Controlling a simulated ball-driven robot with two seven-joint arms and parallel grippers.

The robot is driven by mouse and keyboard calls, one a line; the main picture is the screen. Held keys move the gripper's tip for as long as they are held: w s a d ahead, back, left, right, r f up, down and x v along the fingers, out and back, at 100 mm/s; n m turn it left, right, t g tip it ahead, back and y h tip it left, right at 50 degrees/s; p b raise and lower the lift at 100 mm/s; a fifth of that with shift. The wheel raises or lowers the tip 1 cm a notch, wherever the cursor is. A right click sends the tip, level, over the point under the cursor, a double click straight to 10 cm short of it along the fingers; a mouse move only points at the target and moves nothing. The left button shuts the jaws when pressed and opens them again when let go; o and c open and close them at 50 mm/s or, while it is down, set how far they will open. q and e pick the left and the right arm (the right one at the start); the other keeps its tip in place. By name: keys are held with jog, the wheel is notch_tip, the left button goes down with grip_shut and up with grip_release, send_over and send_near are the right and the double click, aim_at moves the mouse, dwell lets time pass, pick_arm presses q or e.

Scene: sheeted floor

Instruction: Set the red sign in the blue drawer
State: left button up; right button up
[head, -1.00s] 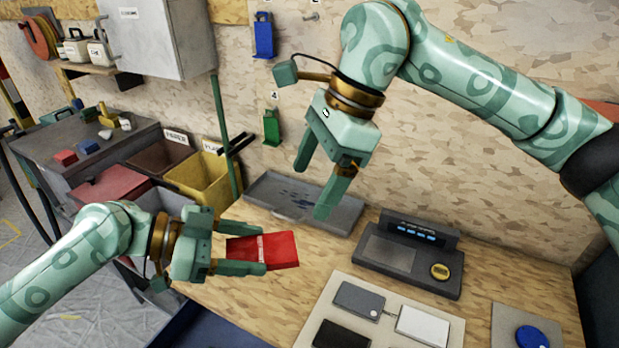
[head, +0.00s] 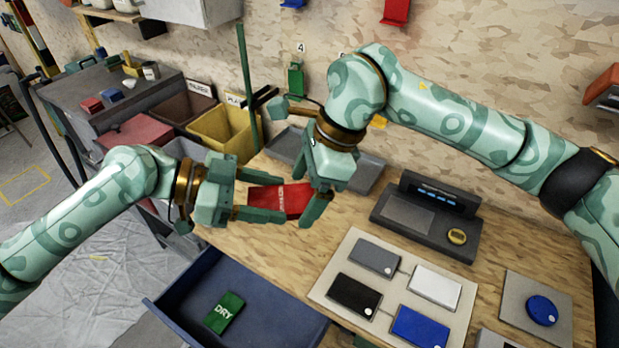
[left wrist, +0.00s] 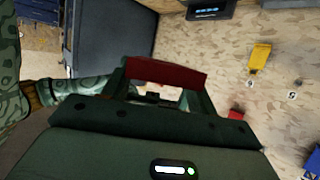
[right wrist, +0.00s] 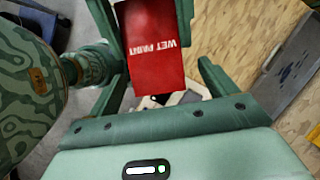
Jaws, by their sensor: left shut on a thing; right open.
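The red sign (head: 278,199) is held by my left gripper (head: 284,196) above the bench. It shows between the left fingers in the left wrist view (left wrist: 168,74). My right gripper (head: 304,182) is open, with its fingers pointing down beside the sign's right end. In the right wrist view the sign (right wrist: 152,48) reads "WET PAINT" upside down and lies between the open right fingers, near the left one. I cannot tell whether they touch it. The blue drawer (head: 262,312) is pulled open below the bench front, with a green "DRY" sign (head: 224,312) lying inside.
A board (head: 345,240) with several coloured plates lies on the bench, right of the drawer. A dark console (head: 425,215) and a grey tray (head: 368,172) stand behind. A yellow bin (head: 222,130) is at the back left. The drawer has bare floor beside the green sign.

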jog(key=c, duration=1.1)
pick_arm(q)
jog(key=o, duration=1)
pick_arm(e)
jog(key=shift+o, duration=0.2)
pick_arm(q)
jog(key=shift+o, duration=0.2)
